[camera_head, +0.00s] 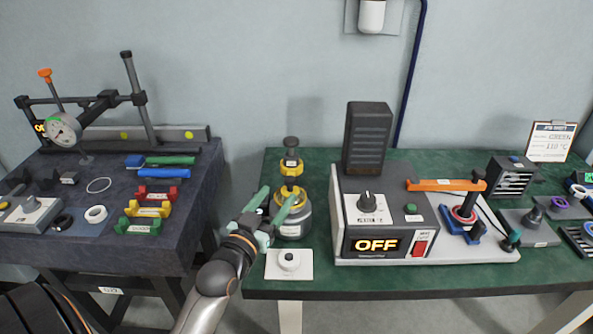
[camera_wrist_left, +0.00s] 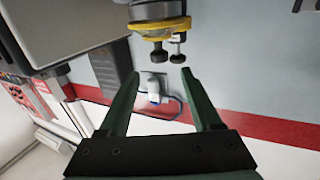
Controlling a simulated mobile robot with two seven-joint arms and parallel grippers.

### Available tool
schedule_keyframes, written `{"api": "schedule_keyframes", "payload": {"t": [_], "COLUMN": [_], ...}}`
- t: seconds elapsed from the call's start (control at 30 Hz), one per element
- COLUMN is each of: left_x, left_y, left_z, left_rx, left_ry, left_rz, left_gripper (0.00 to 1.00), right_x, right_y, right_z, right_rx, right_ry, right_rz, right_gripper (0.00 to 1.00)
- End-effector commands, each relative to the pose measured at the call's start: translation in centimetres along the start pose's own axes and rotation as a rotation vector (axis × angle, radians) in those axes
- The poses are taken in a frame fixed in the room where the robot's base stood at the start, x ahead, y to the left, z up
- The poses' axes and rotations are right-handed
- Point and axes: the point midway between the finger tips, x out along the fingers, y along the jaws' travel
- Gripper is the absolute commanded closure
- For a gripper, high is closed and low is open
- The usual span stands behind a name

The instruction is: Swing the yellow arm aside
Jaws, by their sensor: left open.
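A grey pot (camera_head: 292,222) stands at the left end of the green table, with a yellow collar (camera_head: 289,191) on it. A second yellow part (camera_head: 291,166) with a black knob (camera_head: 291,143) sits above. I cannot clearly tell which yellow part is the arm. In the left wrist view, a yellow part (camera_wrist_left: 160,29) with black knobs hangs at the top, beyond the fingertips. My left gripper (camera_head: 276,200) is open at the pot's front left; its fingers overlap the pot in the picture. In the left wrist view the gripper (camera_wrist_left: 160,73) has nothing between its fingers. My right gripper is not in view.
A grey control box (camera_head: 376,241) reading OFF stands right of the pot, with an orange bar (camera_head: 440,185) on its base. A white plate (camera_head: 288,264) with a knob lies in front of the pot. A dark table (camera_head: 120,255) with a gauge stand is at left.

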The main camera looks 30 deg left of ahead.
Motion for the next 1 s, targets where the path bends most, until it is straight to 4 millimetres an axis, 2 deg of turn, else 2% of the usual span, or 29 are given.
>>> {"api": "schedule_keyframes", "payload": {"t": [0.3,0.53,0.73,1.0], "left_x": [5.8,9.3,10.7,10.9], "left_y": [0.0,0.1,0.1,0.1], "left_z": [-0.1,0.0,0.0,0.0], "left_rx": [0.001,0.0,0.002,0.002], "left_ry": [0.002,0.0,-0.001,-0.001], "left_rz": [0.002,0.002,0.002,0.002], "left_gripper": [0.35,0.35,0.35,0.35], "right_x": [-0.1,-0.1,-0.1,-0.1], "right_y": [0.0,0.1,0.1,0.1], "right_z": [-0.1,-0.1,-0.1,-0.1], "right_rx": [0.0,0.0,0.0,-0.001], "right_ry": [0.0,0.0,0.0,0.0], "right_rz": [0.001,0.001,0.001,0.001], "right_gripper": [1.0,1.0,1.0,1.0]}}
